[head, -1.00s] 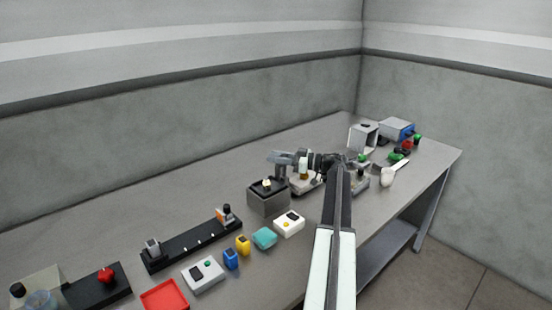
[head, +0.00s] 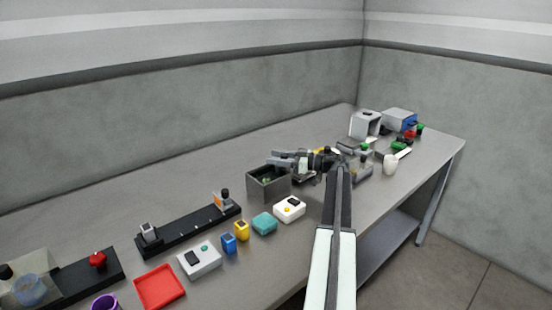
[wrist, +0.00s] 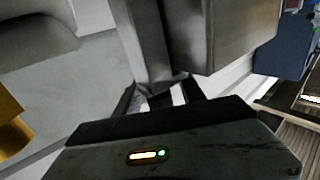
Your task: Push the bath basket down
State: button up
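The bath is a grey open-topped box (head: 268,187) on the bench, left of my forearm in the head view. Its inside is dark, with a small green patch (head: 265,180) low within it; I take this to be the basket or the bath's contents, but it is too small to tell. My gripper (head: 280,160) points left above the far rim of the bath. Whether it touches anything is unclear. In the wrist view large grey surfaces fill the upper picture, and the finger gap is not clear.
A white box with a yellow button (head: 289,209), a teal block (head: 264,223), a yellow block (head: 242,230) and a blue block (head: 228,243) stand in front. A black rail (head: 188,233) lies left. A red tray (head: 160,287) is near the front edge. Bare bench lies behind.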

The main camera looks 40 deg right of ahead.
jog(key=v, duration=0.7)
jog(key=shift+s+d, duration=0.2)
jog(key=shift+s, duration=0.15)
